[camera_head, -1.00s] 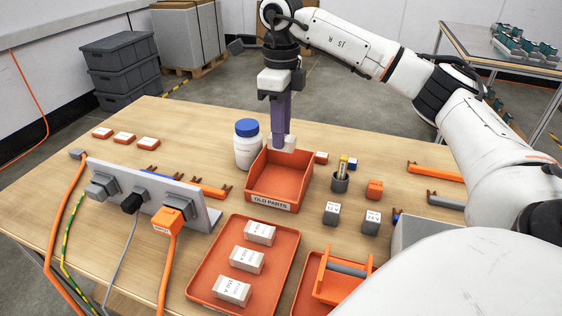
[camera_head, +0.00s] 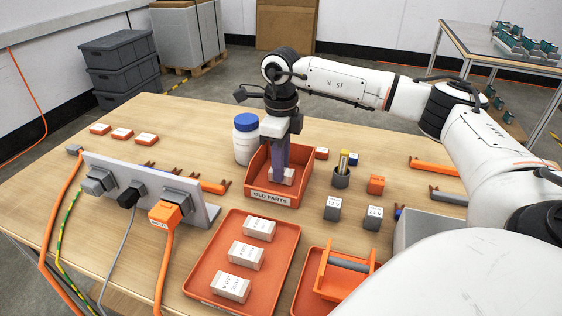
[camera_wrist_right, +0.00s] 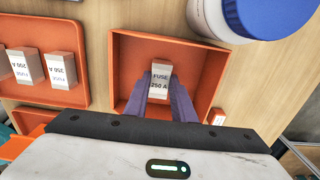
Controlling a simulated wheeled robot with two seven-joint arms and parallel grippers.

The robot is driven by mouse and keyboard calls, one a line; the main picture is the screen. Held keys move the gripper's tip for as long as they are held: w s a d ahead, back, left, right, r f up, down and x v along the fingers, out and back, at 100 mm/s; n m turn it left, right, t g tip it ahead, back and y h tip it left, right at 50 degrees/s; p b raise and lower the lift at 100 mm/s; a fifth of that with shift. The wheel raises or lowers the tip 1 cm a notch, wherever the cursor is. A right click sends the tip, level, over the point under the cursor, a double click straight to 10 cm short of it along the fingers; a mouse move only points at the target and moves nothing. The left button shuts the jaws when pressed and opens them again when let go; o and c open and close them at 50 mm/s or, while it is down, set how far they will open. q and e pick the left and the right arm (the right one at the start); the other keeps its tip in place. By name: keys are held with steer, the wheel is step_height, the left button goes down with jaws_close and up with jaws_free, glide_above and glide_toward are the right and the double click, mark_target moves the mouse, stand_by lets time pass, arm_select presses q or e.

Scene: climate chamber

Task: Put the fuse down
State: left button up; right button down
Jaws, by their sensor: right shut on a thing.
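My right gripper (camera_head: 280,170) points straight down inside the orange bin labelled OLD PARTS (camera_head: 272,197). It is shut on a white fuse (camera_head: 288,177), low inside the bin. In the right wrist view the fuse (camera_wrist_right: 159,80) sits between my two purple fingertips (camera_wrist_right: 160,88) and reads FUSE 250 A, with the bin walls (camera_wrist_right: 205,42) around it. I cannot tell whether the fuse touches the bin floor. My left gripper is not in view.
An orange tray (camera_head: 206,268) with three white fuses stands in front of the bin. A white jar with a blue lid (camera_head: 246,140) stands close behind the bin's left side. A grey panel with plugs (camera_head: 205,205) is at left.

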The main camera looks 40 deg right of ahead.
steer(key=c, duration=1.5)
jaws_free()
steer(key=shift+f, duration=0.1)
step_height(320, 180, up, 12)
steer(key=shift+r+p, duration=0.15)
steer(key=shift+p, duration=0.2)
